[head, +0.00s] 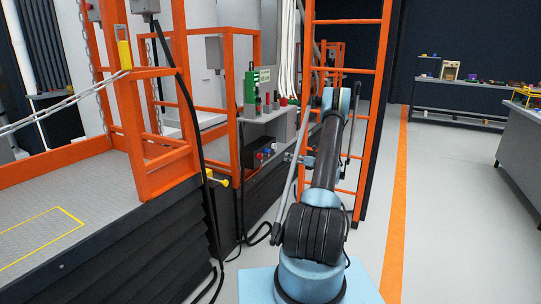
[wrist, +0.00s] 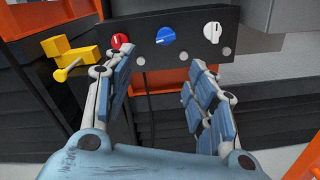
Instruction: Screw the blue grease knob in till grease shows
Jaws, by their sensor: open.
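The blue knob (wrist: 165,36) sits in the middle of a dark panel (wrist: 185,57) in the wrist view, with a pale pointer mark on its face. A red knob (wrist: 122,41) is to its left and a white knob (wrist: 212,31) to its right. My gripper (wrist: 160,72) is open and empty, its two jointed fingers spread below the panel, with the blue knob framed between and beyond them. The left fingertip is near the red knob; I cannot tell whether it touches. In the head view the knob panel (head: 262,157) is small. I see no grease.
A yellow valve-like fitting (wrist: 68,56) projects left of the panel. Orange lift posts (head: 232,110) and a control shelf (head: 270,115) stand around the panel. A black cable hangs beside the platform (head: 60,215). Open floor (head: 455,215) lies to the right.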

